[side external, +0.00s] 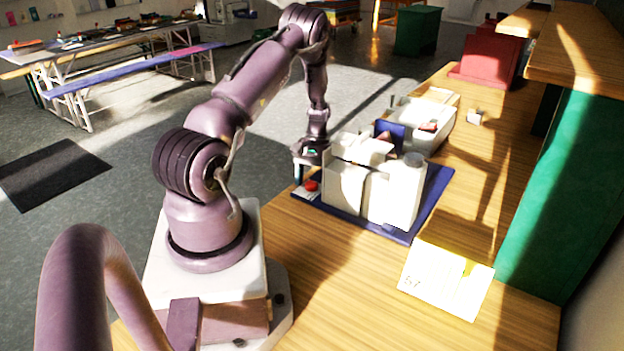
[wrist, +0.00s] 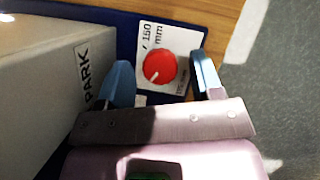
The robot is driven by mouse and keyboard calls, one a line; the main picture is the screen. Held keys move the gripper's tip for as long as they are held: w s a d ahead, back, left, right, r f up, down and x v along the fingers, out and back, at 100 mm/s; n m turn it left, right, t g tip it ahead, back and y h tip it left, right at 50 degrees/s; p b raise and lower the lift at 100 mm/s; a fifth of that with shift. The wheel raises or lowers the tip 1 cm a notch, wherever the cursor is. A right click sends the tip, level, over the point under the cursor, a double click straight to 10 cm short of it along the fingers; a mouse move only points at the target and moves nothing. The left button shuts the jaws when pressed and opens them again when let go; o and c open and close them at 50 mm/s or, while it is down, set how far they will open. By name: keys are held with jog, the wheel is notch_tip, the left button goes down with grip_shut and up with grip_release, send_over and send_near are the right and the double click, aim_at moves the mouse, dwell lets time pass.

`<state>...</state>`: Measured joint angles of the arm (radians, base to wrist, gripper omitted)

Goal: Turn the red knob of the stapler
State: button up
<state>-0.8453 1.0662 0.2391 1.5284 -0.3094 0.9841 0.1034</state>
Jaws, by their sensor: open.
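The stapler is a white machine (side external: 368,187) on a dark blue base plate (side external: 431,199) on the wooden bench. Its red knob (side external: 311,185) sits low at the machine's left end on a white label plate. In the wrist view the knob (wrist: 160,68) is round with a white pointer line, and "150 mm" is printed beside it. My gripper (side external: 305,176) is open above the knob. In the wrist view its two blue fingertips (wrist: 163,78) stand on either side of the knob, apart from it. The fingers' exact height over the plate cannot be told.
The machine's grey side, marked PARK (wrist: 88,78), stands close to the left finger in the wrist view. The bench edge and floor lie to the right there.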

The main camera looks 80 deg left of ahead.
jog(key=v, duration=1.3)
jog(key=shift+s, duration=0.1)
jog(key=d+f+n+t, duration=0.1)
jog(key=f+n, duration=0.2)
jog(key=f, duration=0.1)
jog(key=s+d+f+n+t, duration=0.1)
jog(key=d+f+n, duration=0.1)
jog(key=f+n, duration=0.1)
jog(key=s+d+f+n+t, duration=0.1)
jog(key=f+n, duration=0.2)
jog(key=f, duration=0.2)
jog(key=shift+s+d+t, duration=0.2)
jog(key=shift+d+t, duration=0.1)
jog(key=c, duration=0.9)
